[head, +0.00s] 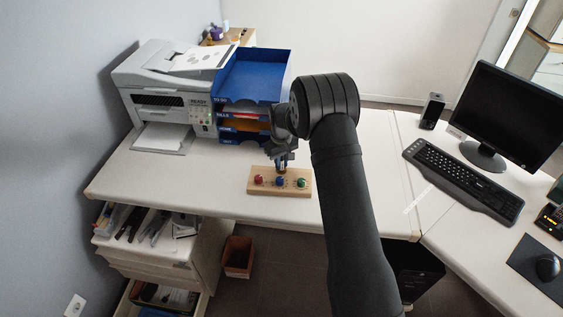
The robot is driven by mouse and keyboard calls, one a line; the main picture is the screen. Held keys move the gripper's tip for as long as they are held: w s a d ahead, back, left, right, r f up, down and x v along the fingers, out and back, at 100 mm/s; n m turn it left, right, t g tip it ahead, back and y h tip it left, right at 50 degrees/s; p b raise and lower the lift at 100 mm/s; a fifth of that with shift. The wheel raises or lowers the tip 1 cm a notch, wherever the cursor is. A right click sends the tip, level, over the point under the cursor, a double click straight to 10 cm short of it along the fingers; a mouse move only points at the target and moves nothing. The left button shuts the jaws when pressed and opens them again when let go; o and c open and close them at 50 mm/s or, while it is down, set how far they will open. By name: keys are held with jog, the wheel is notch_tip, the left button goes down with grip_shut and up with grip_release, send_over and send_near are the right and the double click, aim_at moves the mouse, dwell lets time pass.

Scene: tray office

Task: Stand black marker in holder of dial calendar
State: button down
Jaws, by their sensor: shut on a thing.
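The dial calendar (268,192) is a light wooden block on the desk, with a red, a blue and a green dial on its front. My gripper (282,162) is just above the back of the block, behind the blue dial, pointing down. It is shut on a small dark thing, taken as the black marker; the jaws and my arm hide most of it. A small brownish part, perhaps the holder, shows just under the jaws. I cannot tell whether the marker is inside it.
A blue tray stack (258,77) and a printer (170,92) stand behind on the left. An open drawer (150,240) with pens and tools is at lower left. A keyboard (463,181) and monitor (509,112) are right. The desk left of the calendar is clear.

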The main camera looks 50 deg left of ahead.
jog(key=shift+f, duration=0.3)
jog(key=c, duration=1.3)
grip_release()
jog(key=shift+d, duration=0.1)
jog(key=shift+o, duration=0.2)
jog(key=shift+s+f, duration=0.1)
jog(key=shift+o, duration=1.5)
jog(key=shift+r, duration=4.2)
